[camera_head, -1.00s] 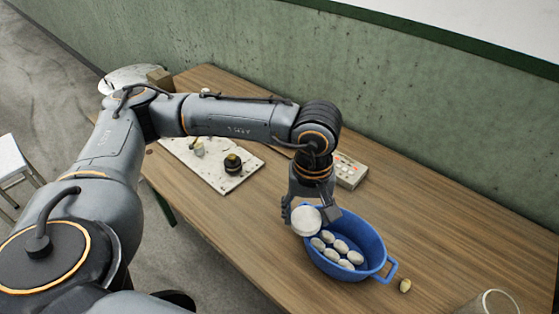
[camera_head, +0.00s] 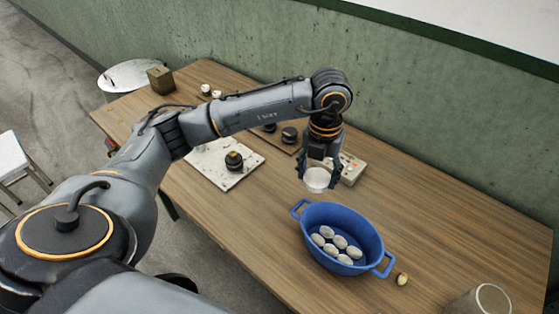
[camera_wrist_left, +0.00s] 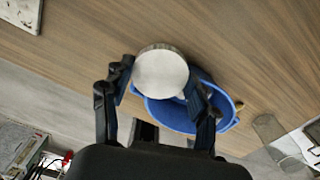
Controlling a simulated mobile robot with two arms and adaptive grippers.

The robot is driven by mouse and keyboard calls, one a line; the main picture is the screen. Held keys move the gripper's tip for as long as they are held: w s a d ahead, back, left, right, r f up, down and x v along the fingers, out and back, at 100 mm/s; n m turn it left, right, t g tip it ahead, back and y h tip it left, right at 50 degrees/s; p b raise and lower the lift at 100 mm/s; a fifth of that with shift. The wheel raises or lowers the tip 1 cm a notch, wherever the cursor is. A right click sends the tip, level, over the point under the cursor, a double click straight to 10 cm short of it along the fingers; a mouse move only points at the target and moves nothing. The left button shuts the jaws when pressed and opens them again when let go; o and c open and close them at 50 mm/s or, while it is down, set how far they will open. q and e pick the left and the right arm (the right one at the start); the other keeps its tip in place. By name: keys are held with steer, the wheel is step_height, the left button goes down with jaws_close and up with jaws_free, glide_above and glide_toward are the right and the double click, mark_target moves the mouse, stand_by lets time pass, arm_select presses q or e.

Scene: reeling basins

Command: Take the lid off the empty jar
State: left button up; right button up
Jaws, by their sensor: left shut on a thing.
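My left gripper (camera_head: 318,178) is shut on a pale, round, lid-like piece (camera_head: 317,181), held above the table behind the blue basin. In the left wrist view this piece (camera_wrist_left: 161,73) shows as a flat whitish disc between the two fingers. A clear glass jar (camera_head: 480,301) stands at the bottom right of the head view, cut off by the frame edge. The jar also shows in the left wrist view (camera_wrist_left: 273,133); it looks empty and no lid shows on it. My right gripper is in neither view.
A blue basin (camera_head: 312,212) with several white cocoons stands in front of the gripper. One yellowish cocoon (camera_head: 402,279) lies beside it. A control box (camera_head: 351,167) is close behind the gripper. A pale board (camera_head: 207,163) with a dark knob lies left. The table's right side is mostly clear.

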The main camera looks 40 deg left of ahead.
mark_target(310, 170)
arm_select(q)
steer(key=n, duration=0.3)
steer(key=shift+w+a+f, duration=0.1)
steer(key=shift+w+a, duration=0.1)
steer(key=shift+a, duration=0.05)
steer(key=n, duration=0.3)
steer(key=a+n, duration=0.1)
steer(key=n, duration=0.1)
steer(key=shift+w+f, duration=0.2)
steer(key=shift+w, duration=0.15)
steer(key=n, duration=0.4)
steer(key=shift+w+a+f+p, duration=0.2)
steer(key=shift+a+f+p, duration=0.05)
steer(key=shift+a+p, duration=0.15)
steer(key=shift+a+f+n, duration=0.15)
steer(key=shift+a+n, duration=0.05)
steer(key=shift+n, duration=1)
steer(key=shift+f, duration=0.25)
steer(key=shift+n, duration=0.3)
step_height(310, 170, down, 9)
steer(key=shift+r+p, duration=0.1)
steer(key=shift+p, duration=0.95)
steer(key=shift+w+f, duration=0.1)
steer(key=shift+f, duration=0.25)
steer(key=shift+f, duration=0.1)
